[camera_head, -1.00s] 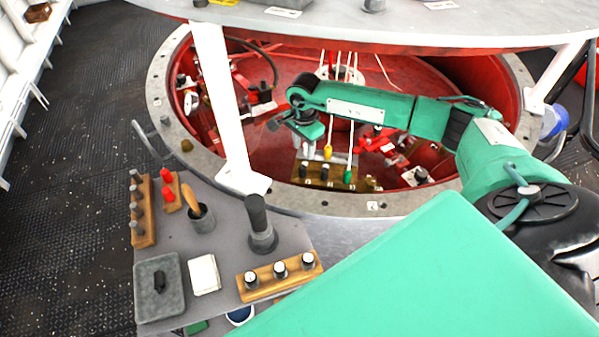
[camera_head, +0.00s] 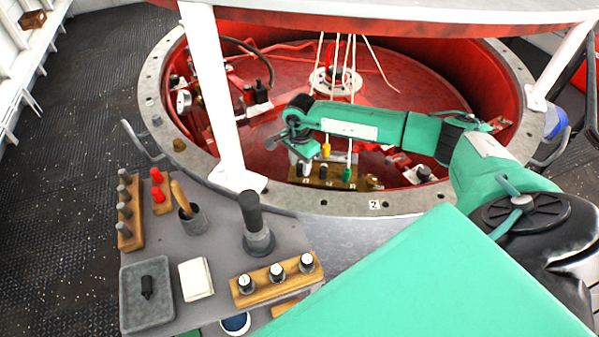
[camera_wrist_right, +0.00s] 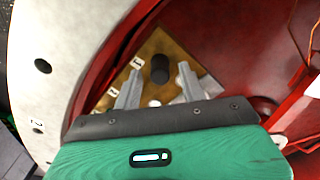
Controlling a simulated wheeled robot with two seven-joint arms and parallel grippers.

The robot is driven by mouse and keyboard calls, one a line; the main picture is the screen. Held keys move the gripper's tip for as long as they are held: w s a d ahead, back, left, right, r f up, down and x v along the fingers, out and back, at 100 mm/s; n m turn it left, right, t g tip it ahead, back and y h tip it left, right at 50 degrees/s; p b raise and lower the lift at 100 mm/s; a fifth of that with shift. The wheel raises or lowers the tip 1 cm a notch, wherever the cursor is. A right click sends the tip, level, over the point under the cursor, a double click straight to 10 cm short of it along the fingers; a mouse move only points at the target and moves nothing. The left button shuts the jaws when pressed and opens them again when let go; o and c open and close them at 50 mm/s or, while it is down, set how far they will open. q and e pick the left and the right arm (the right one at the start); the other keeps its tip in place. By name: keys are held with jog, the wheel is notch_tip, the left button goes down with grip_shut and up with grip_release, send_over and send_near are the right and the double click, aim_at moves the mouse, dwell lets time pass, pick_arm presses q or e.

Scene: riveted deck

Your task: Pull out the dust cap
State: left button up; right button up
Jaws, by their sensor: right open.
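A brass block (camera_head: 336,184) with a row of dark caps stands inside the red well. A black dust cap (camera_wrist_right: 160,69) shows in the right wrist view on the tan top of this block, beside small white number labels. My right gripper (camera_wrist_right: 158,88) is open, with one grey finger on each side of the cap in that view. I cannot tell whether the fingers touch it. In the head view my right gripper (camera_head: 298,157) points down at the block's left end, and my wrist partly hides it. My left gripper is not in view.
White ropes, one with a yellow end (camera_head: 326,150) and one with a green end (camera_head: 347,174), hang by the block. A white post (camera_head: 215,95) stands left of my wrist. A grey bench holds a tray (camera_head: 147,318), a dark upright cylinder (camera_head: 257,238) and wooden racks (camera_head: 131,238).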

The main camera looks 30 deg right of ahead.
aim_at(300, 165)
grip_shut()
jog(key=shift+r, duration=0.15)
jog(key=shift+r+p, duration=0.85)
jog(key=shift+r, duration=1.05)
